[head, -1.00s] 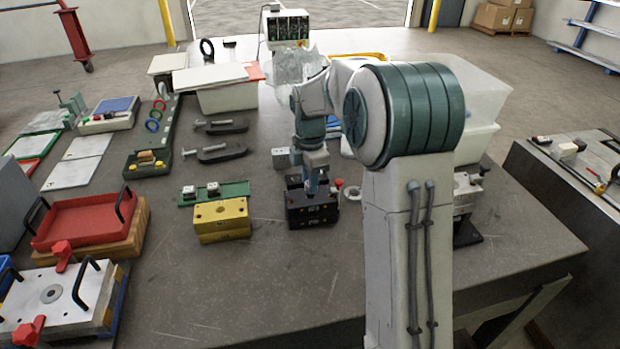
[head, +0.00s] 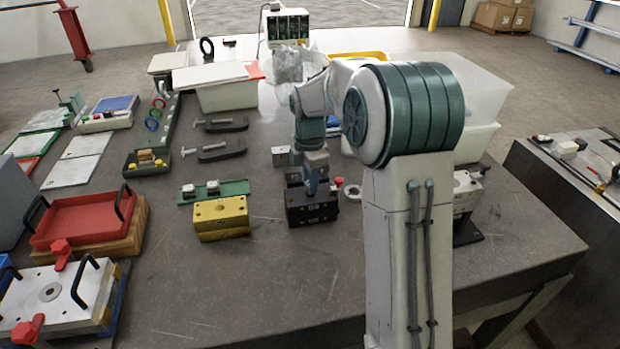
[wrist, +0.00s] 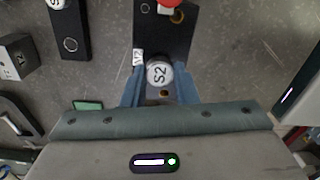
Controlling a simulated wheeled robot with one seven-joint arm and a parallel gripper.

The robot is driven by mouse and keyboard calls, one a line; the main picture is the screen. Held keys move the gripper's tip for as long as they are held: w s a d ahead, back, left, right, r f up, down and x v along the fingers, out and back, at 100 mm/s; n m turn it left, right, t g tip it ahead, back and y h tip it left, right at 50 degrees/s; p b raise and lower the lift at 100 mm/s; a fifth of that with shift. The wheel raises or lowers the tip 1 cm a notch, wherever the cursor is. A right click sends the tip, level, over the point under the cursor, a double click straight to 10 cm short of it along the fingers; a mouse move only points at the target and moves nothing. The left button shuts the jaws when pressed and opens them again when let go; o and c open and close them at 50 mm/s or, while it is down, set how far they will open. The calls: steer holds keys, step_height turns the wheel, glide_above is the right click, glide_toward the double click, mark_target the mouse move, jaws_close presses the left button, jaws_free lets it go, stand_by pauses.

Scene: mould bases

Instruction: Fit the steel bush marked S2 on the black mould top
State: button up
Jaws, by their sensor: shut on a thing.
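The steel bush marked S2 (wrist: 158,73) is round and pale-topped, with its mark facing the wrist camera. My gripper (wrist: 159,88) is shut on it, one blue finger on each side. A black block (wrist: 163,38) shows under and beyond the bush in the wrist view. In the head view my gripper (head: 312,187) is low at the top of the black mould (head: 312,212). The bush is hidden there by my gripper. I cannot tell whether the bush is seated or held just above the surface.
The yellow mould (head: 221,218) stands left of the black one. Behind it a green tray (head: 235,188) holds two pale-topped pieces. A red knob (head: 338,182) and a pale ring (head: 352,192) are close on the right. The bench in front is clear.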

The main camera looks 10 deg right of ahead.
steer(key=shift+f+b, duration=0.55)
steer(key=shift+f, duration=0.35)
stand_by(0.3)
steer(key=o, duration=1.1)
steer(key=shift+r, duration=0.1)
step_height(320, 180, up, 13)
steer(key=s+f+m+t, duration=0.1)
steer(key=s+f+m, duration=0.1)
steer(key=s+m, duration=0.4)
steer(key=s+f+m+t, duration=0.1)
steer(key=s+f+m, duration=0.2)
steer(key=s+m, duration=0.4)
steer(key=s+f+m+t, duration=0.1)
steer(key=s+m, duration=0.6)
steer(key=s, duration=0.8)
steer(key=shift+f, duration=0.8)
